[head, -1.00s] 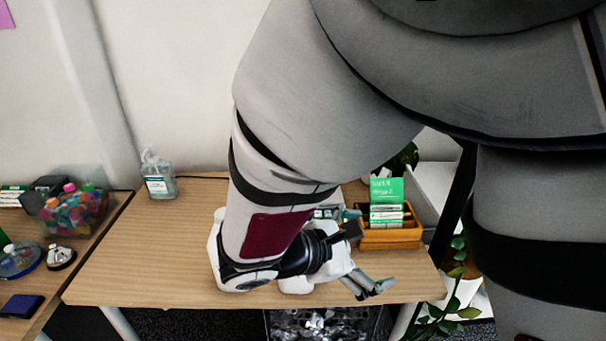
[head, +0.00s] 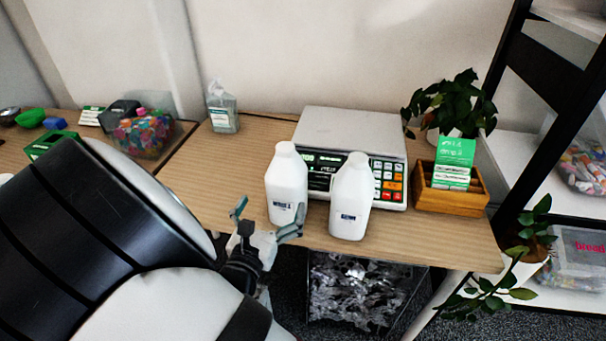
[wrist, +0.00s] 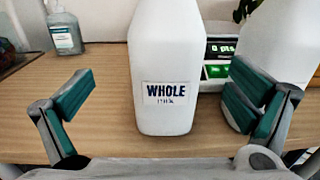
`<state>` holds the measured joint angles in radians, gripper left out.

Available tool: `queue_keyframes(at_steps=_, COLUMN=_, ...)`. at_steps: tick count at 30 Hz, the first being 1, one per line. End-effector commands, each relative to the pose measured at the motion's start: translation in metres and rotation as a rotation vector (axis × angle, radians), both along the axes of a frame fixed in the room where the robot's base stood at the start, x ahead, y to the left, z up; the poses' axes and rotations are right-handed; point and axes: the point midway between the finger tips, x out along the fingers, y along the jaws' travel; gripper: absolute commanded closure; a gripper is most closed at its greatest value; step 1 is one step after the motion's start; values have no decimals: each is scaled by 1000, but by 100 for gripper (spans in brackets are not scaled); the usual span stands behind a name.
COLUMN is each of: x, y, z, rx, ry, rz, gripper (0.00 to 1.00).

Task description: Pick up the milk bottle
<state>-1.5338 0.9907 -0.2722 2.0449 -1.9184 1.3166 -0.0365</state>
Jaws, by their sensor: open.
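Two white milk bottles stand upright side by side on the wooden table (head: 240,160), in front of a scale. In the head view the left bottle (head: 287,185) is nearer my gripper (head: 268,220), and the right bottle (head: 350,198) stands just beside it. My gripper is open and empty at the table's front edge. In the wrist view the bottle labelled "WHOLE" (wrist: 165,70) stands beyond and between my open fingers (wrist: 155,98). The other bottle (wrist: 270,45) is partly hidden behind the right finger.
A scale (head: 350,125) stands right behind the bottles. A wooden box with green cards (head: 450,198) and a plant (head: 455,105) are to the right. A sanitizer bottle (head: 222,110) stands at the back left. A bin (head: 355,290) is below the table edge.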

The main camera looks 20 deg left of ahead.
Motion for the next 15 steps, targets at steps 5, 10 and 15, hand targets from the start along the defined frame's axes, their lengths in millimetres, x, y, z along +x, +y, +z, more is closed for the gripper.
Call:
queue_keyframes(at_steps=5, x=27, y=4, z=0, rx=0, ry=0, rz=-3, gripper=1)
queue_keyframes(at_steps=10, x=36, y=5, z=0, rx=0, ry=0, rz=-1, gripper=1)
queue_keyframes(at_steps=15, x=49, y=5, z=1, rx=0, ry=0, rz=-4, gripper=1)
